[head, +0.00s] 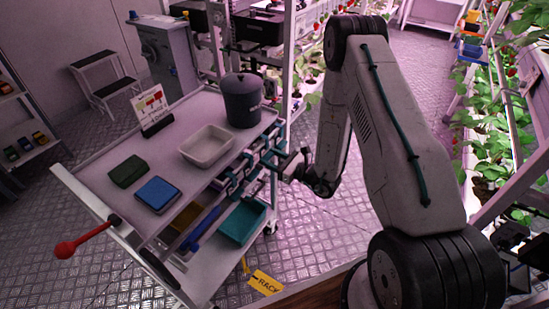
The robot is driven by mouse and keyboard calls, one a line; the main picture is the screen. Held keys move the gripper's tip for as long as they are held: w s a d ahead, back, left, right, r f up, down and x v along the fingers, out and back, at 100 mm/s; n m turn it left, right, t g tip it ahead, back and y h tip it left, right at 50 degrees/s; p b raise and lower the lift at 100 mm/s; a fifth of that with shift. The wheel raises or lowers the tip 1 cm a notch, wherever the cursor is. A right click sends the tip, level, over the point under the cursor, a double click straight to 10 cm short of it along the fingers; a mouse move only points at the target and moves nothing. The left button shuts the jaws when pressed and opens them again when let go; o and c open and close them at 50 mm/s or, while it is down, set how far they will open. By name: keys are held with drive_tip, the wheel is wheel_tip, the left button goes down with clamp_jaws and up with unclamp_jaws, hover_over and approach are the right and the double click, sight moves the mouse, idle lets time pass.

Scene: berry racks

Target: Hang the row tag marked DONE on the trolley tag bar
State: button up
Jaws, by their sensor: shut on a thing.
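My gripper (287,166) is low beside the right edge of the white trolley (95,205), close to the side rail. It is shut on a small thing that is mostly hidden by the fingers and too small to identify. I cannot read any DONE marking. Along the trolley's right side runs a rail with several teal pieces (234,184), which may be the tag bar. I cannot tell whether the held thing touches it.
A teal bin (242,222) sits below. Planted racks (490,140) stand right. The floor between is clear.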

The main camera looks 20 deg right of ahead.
drive_tip(key=shift+f, duration=0.25)
drive_tip(key=o, duration=1)
